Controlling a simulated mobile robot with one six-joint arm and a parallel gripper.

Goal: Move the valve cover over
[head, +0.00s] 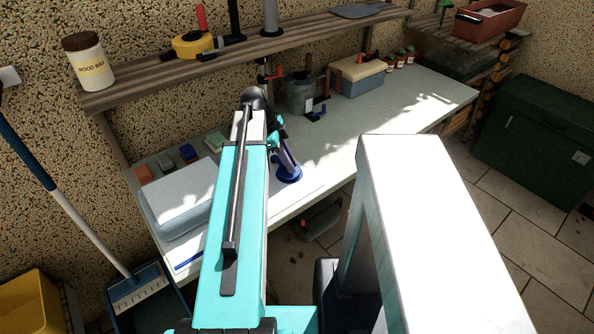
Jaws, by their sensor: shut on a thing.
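My arm reaches forward over the grey workbench (345,135), and its far end bends down near the bench's front edge. My gripper (277,146) is small, turned away and partly hidden behind my arm. It is shut on a dark blue piece (289,174) with a round, flanged lower end. This piece looks like the valve cover, but I cannot tell for sure. It is over the bench near the front edge, and I cannot tell whether it touches the top.
A pale case (180,200) and small coloured boxes (187,152) lie left on the bench. A grey pot (301,95) and a blue-and-tan box (357,77) stand behind. A wooden shelf (140,88) overhangs the back.

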